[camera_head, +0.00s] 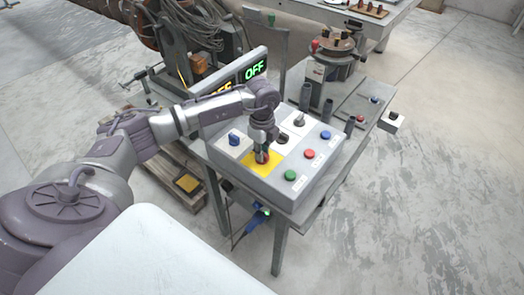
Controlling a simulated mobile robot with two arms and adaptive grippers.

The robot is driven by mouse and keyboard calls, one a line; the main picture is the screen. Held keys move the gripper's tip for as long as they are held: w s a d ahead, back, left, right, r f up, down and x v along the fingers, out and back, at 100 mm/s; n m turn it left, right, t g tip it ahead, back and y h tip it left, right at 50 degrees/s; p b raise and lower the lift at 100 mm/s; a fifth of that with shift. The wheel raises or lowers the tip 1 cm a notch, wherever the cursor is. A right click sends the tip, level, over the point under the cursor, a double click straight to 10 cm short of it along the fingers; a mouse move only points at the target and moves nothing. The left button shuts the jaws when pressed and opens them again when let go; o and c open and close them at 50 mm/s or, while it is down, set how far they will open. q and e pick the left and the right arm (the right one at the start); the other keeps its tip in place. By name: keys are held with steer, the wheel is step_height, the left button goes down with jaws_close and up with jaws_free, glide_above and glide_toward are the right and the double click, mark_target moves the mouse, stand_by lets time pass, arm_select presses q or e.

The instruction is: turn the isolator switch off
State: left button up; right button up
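A grey control box (309,173) stands on a metal table in the middle of the view. On its sloped top is a yellow plate (264,172) with a red knob (262,157), which looks like the isolator switch. My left gripper (262,149) points down over this plate, with its fingertips at the red knob and partly hiding it. Whether the fingers are closed on the knob is too small to tell. My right gripper is not in view.
Beside the yellow plate are a blue rotary switch (235,139), a black switch (282,138), a grey selector (299,119) and blue, red and green buttons. A display (255,70) behind reads OFF in green; an orange one is partly hidden by my arm. Floor at right is clear.

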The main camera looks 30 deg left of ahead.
arm_select(q)
steer(key=o, duration=0.4)
step_height(320, 180, up, 12)
steer(key=shift+r, duration=0.1)
stand_by(0.4)
stand_by(0.3)
